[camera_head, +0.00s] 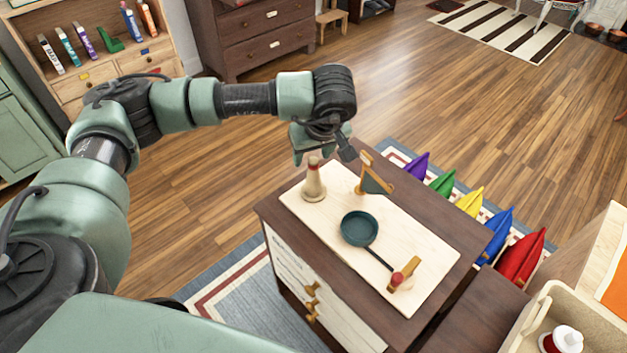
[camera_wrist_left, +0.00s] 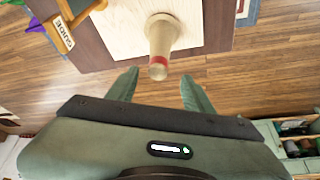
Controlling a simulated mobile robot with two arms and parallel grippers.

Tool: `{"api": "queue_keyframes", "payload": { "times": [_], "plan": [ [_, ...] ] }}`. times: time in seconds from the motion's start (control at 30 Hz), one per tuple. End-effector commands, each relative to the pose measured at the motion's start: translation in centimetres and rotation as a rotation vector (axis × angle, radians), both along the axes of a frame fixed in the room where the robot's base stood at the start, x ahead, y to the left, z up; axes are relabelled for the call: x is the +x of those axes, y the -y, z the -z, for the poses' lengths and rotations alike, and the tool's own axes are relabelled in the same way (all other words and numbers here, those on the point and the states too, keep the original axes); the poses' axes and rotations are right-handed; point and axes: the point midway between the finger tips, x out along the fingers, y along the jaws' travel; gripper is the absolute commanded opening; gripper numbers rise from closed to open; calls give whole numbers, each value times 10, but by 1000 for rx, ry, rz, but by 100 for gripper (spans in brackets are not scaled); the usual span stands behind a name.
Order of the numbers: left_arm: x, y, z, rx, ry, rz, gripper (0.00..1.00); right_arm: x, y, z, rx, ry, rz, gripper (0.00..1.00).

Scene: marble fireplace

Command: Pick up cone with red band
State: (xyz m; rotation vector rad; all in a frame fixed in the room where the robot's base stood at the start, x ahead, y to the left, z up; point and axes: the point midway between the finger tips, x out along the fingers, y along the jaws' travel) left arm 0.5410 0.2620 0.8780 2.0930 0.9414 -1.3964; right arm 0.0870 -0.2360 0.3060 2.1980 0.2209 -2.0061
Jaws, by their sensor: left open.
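The cone (camera_head: 314,183) is pale wood with a red band near its top. It stands upright at the far left corner of a pale board (camera_head: 425,245) on a dark brown cabinet. My left gripper (camera_head: 322,153) is open and empty, close above the top of the cone. In the left wrist view the cone (camera_wrist_left: 164,37) shows its narrow banded end towards me, just beyond and between the two spread green fingertips (camera_wrist_left: 159,79). The fingers do not appear to touch it. My right gripper is not in view.
A wooden piece with a dark triangle (camera_head: 375,183) stands right beside the cone. A round teal dish with a dark handle (camera_head: 360,228) and a red-tipped wooden piece (camera_head: 402,275) are also on the board. Colourful cushions (camera_head: 470,202) lie behind the cabinet. Open floor lies beyond.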

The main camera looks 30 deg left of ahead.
Motion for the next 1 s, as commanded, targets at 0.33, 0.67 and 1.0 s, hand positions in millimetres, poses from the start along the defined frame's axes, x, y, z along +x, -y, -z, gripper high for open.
{"api": "queue_keyframes", "payload": {
  "times": [0.33, 0.67, 1.0],
  "plan": [
    [11, -7, 45, -1, -2, -1, 51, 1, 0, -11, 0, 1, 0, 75],
    [13, -9, 54, -3, 0, 1, 51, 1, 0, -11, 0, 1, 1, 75],
    [13, -9, 54, -4, 1, 0, 0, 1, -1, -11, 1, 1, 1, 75]
  ]
}}
